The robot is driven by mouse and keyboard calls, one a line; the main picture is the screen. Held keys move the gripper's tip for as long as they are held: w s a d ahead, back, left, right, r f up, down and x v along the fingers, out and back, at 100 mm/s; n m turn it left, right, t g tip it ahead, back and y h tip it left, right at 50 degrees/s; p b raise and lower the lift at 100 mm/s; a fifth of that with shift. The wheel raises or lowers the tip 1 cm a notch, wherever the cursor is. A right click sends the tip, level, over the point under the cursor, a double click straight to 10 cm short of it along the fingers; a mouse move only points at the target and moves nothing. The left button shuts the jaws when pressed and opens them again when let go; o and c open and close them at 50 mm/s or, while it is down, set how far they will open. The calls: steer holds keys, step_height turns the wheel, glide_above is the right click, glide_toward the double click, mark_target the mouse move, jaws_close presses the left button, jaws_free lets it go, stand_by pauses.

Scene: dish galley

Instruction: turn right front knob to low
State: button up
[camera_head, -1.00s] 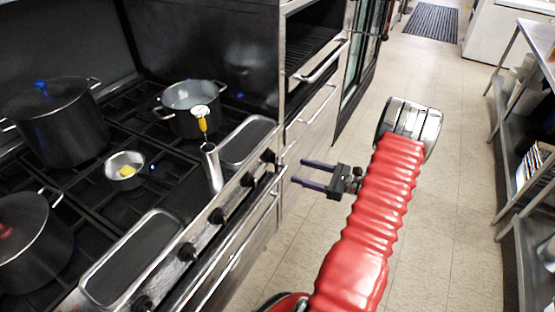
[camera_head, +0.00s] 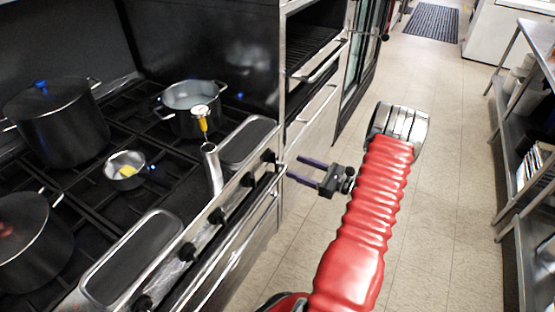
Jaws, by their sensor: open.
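A row of several black knobs runs along the stove's steel front panel. The knob at the far right end (camera_head: 269,156) is the one closest to my gripper. Other knobs sit at the middle (camera_head: 217,216) and at the near end (camera_head: 143,303). My gripper (camera_head: 292,170) is open and empty, with its two dark fingers pointing left at the stove front. Its tips are close to the far right knob and the oven handle (camera_head: 262,205); I cannot tell whether they touch anything. The knob's setting is too small to read.
The stove top holds a tall black pot (camera_head: 58,125), a silver pot (camera_head: 192,110), a small bowl with something yellow (camera_head: 125,170) and another dark pot (camera_head: 32,240). A steel cylinder (camera_head: 212,168) stands by the front panel. The tiled floor (camera_head: 440,200) at right is clear.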

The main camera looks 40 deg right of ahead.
mark_target(272, 157)
steer(key=x, duration=0.9)
steer(key=shift+w, duration=0.2)
